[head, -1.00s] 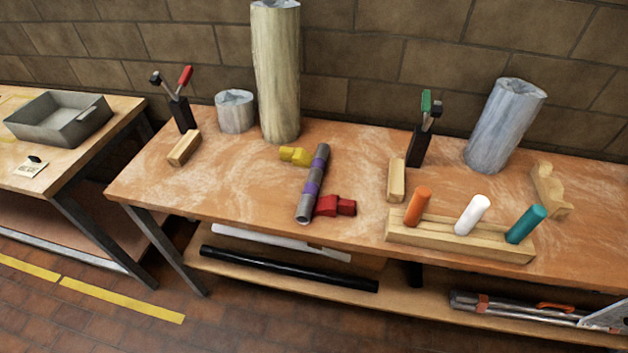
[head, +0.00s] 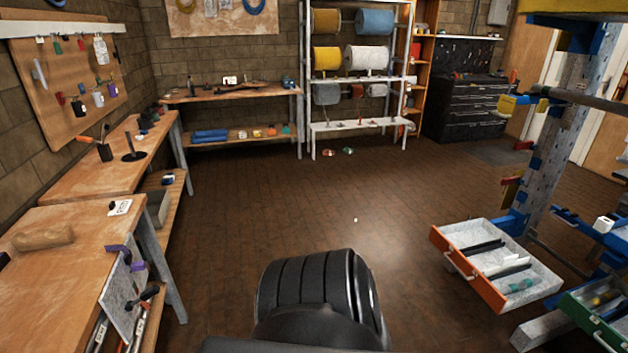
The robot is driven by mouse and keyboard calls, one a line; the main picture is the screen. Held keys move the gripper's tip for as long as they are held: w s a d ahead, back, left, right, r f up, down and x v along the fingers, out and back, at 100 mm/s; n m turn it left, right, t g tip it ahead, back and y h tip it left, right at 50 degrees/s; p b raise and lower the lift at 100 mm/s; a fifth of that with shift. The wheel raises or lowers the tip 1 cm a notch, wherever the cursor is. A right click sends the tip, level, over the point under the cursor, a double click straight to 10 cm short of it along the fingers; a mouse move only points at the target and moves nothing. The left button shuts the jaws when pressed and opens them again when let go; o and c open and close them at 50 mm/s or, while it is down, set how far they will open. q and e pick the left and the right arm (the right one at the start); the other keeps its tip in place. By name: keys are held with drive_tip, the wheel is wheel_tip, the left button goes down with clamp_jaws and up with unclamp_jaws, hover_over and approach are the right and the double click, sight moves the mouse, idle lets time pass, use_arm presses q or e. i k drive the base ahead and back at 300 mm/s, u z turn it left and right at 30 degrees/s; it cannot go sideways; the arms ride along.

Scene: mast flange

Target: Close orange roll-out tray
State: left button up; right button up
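An orange-fronted roll-out tray (head: 467,275) stands pulled out at the right of the head view, low on a blue and grey metal frame (head: 552,160). It has pale grey walls and a silver handle on its front. Inside lie dark bars and a teal piece. A green-fronted tray (head: 598,325) also stands out nearer to me, cut off by the picture's right edge. A dark, rounded, ribbed part of my own body fills the bottom middle. Neither of my grippers is in view.
Open brown floor (head: 270,200) lies in the middle. Wooden benches (head: 70,265) run along the left side. A white rack with spools (head: 357,125) and a black tool cabinet (head: 468,108) stand at the back.

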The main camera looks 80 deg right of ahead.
sight(472, 247)
drive_tip(key=z, duration=4.5)
drive_tip(key=i, duration=0.75)
drive_tip(key=z, duration=0.7)
drive_tip(key=i, duration=0.8)
drive_tip(key=u, duration=0.5)
drive_tip(key=i, duration=0.9)
drive_tip(key=u, duration=0.55)
